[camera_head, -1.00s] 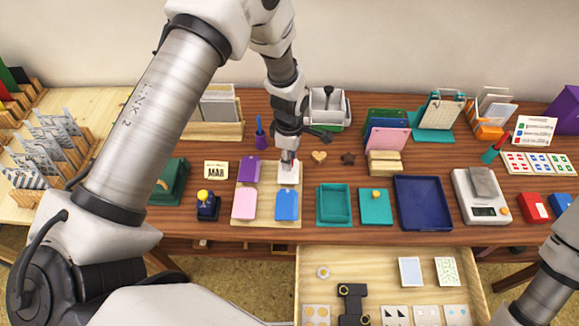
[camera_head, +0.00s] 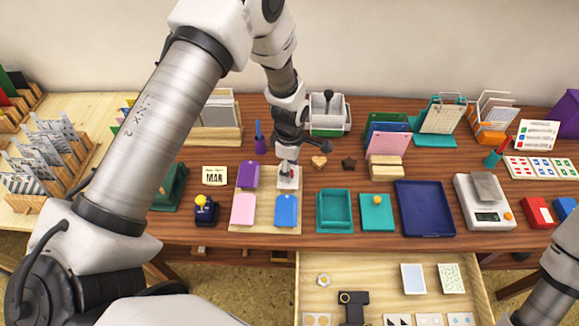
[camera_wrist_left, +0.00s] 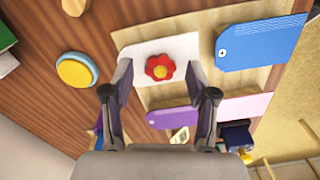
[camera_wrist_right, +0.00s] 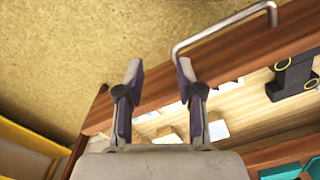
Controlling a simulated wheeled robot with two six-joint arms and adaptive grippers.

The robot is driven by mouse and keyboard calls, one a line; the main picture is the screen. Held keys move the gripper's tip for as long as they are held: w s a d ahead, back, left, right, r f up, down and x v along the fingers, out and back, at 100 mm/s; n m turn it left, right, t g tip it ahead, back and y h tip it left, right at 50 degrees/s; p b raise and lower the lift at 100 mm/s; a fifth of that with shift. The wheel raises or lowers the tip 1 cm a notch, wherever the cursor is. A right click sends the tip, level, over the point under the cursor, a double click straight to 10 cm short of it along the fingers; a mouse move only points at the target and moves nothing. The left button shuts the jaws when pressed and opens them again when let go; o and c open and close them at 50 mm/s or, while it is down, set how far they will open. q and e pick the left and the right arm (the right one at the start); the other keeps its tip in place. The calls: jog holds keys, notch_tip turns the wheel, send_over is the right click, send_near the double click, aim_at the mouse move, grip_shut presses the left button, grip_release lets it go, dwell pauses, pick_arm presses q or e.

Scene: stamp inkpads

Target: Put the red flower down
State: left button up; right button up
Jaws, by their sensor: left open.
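The white tag also shows in the head view (camera_head: 289,184), on the wooden board (camera_head: 265,218). My left gripper (camera_wrist_left: 160,76) is open, its fingers on either side of the flower with gaps between. In the head view my left gripper (camera_head: 288,169) hangs over the white tag and hides the flower. My right gripper (camera_wrist_right: 159,70) is open and empty in its wrist view, near the drawer's edge.
The board also holds purple (camera_head: 249,174), pink (camera_head: 243,210) and blue (camera_head: 286,208) tags. A yellow disc with a blue rim (camera_wrist_left: 77,71) stands beside the white tag. Teal tray (camera_head: 334,210) and navy tray (camera_head: 424,207) lie to the right. An open drawer (camera_head: 390,258) is in front.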

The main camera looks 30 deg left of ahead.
pick_arm(q)
notch_tip(320, 180, up, 12)
jog(key=p, duration=0.9)
jog(key=s+f+m, duration=0.5)
jog(key=s+m, duration=0.5)
jog(key=s, duration=0.3)
jog(key=s+f+m, duration=0.6)
jog(key=s+m, duration=0.3)
jog(key=s, duration=0.5)
jog(key=shift+d+f+m+b, duration=0.2)
jog(key=shift+d+m+b, duration=0.1)
jog(key=shift+d+m, duration=0.1)
